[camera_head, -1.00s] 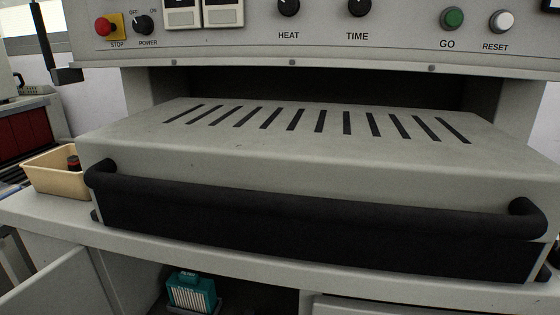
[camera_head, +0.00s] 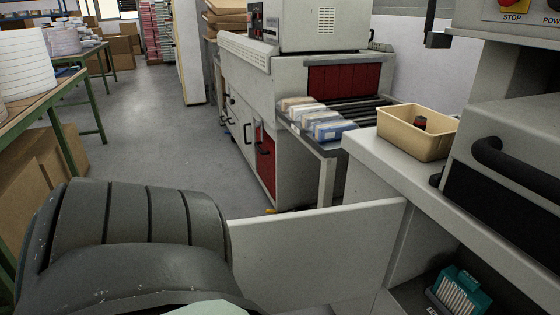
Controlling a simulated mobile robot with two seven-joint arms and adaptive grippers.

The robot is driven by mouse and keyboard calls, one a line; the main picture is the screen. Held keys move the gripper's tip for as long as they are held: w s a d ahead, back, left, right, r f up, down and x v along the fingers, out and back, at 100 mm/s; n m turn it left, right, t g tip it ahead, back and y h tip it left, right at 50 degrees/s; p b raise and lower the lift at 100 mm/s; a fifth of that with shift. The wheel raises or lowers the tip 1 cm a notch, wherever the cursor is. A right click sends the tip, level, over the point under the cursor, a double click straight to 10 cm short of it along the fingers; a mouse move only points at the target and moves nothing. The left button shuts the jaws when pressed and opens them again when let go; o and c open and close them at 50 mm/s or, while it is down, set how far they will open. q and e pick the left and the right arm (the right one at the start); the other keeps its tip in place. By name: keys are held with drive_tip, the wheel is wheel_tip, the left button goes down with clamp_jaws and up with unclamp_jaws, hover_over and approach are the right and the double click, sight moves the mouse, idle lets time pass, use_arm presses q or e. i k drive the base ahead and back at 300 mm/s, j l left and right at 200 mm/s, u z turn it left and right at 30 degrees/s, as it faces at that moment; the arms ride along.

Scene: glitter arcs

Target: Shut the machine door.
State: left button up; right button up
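The machine (camera_head: 515,125) stands at the right edge, with part of its black handle (camera_head: 515,168) showing. Below its worktop, a pale grey cabinet door (camera_head: 315,250) stands open, swung out to the left from the cabinet. The inside of the cabinet shows at the lower right, with a teal filter box (camera_head: 462,292) in it. A large dark grey ribbed part of my arm fills the lower left, apart from or in front of the door's left edge; I cannot tell if they touch. Neither of my grippers is in view.
A beige bin (camera_head: 415,133) sits on the worktop's left end. A conveyor machine (camera_head: 290,110) with wrapped packs (camera_head: 315,120) stands behind the door. A green-framed table (camera_head: 60,85) and cardboard boxes (camera_head: 45,165) are at the left. The grey floor (camera_head: 165,130) between is open.

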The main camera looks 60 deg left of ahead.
sight(299, 260)
drive_tip(key=k+j+u, duration=0.1)
drive_tip(key=j, duration=0.25)
drive_tip(key=k+j+u, duration=0.1)
drive_tip(key=j, duration=0.25)
drive_tip(key=k+j+u, duration=0.1)
drive_tip(key=j, duration=0.65)
drive_tip(key=k+j, duration=0.15)
drive_tip(key=j, duration=0.2)
drive_tip(key=j+z, duration=0.1)
drive_tip(key=j, duration=0.3)
drive_tip(key=j+z, duration=0.35)
drive_tip(key=j, duration=0.15)
drive_tip(key=j+z, duration=0.35)
drive_tip(key=k+j+z, duration=0.1)
drive_tip(key=j+z, duration=0.2)
drive_tip(key=j, duration=0.3)
drive_tip(key=k+j+z, duration=0.15)
drive_tip(key=j+z, duration=0.2)
drive_tip(key=j, duration=0.1)
